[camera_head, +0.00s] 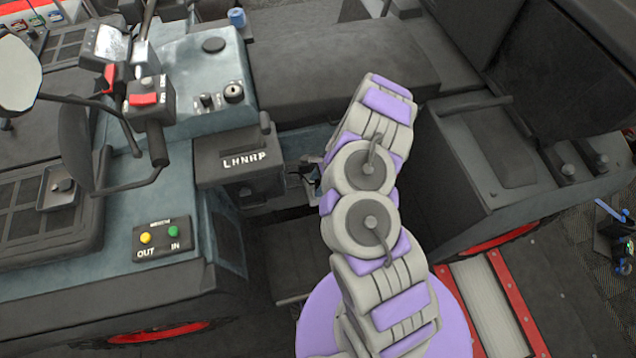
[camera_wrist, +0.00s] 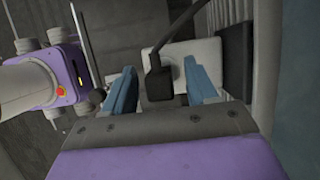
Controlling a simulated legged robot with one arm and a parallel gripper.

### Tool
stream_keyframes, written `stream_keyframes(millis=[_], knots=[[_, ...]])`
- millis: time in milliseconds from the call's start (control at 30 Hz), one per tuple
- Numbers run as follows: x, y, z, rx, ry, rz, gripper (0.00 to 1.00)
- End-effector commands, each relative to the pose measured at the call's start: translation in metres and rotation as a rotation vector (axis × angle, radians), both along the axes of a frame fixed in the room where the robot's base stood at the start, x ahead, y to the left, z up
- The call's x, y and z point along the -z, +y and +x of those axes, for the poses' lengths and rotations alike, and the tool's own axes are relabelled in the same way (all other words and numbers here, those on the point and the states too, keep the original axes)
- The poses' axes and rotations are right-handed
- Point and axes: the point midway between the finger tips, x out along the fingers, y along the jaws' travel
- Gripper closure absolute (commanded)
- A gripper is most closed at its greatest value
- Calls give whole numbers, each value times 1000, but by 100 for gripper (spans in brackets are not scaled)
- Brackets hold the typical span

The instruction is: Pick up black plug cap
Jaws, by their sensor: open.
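In the wrist view, a black plug cap (camera_wrist: 158,82) with a dark cable or stalk rising from it stands in front of a pale plate (camera_wrist: 205,50). My gripper (camera_wrist: 161,70) is open, with one blue finger on each side of the plug cap. Gaps show between the cap and both fingers, and the fingers are not closed on it. In the head view, my arm hides the plug cap and most of my gripper.
In the head view, a vehicle-like machine holds a lever box marked LHNRP (camera_head: 243,160), an OUT/IN button panel (camera_head: 162,238) and a dark seat (camera_head: 335,70). A dark cabinet (camera_head: 520,160) stands close to the arm's right. A dark block (camera_wrist: 236,60) is right of the fingers in the wrist view.

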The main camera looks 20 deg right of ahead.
Motion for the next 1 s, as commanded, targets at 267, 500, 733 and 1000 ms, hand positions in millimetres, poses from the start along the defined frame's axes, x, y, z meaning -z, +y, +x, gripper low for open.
stream_keyframes(millis=[267,500,733,1000], knots=[[0,0,0,0,0,0,66],[0,0,0,0,0,0,88],[0,0,0,0,0,0,97],[-9,-1,0,0,-1,0,97]])
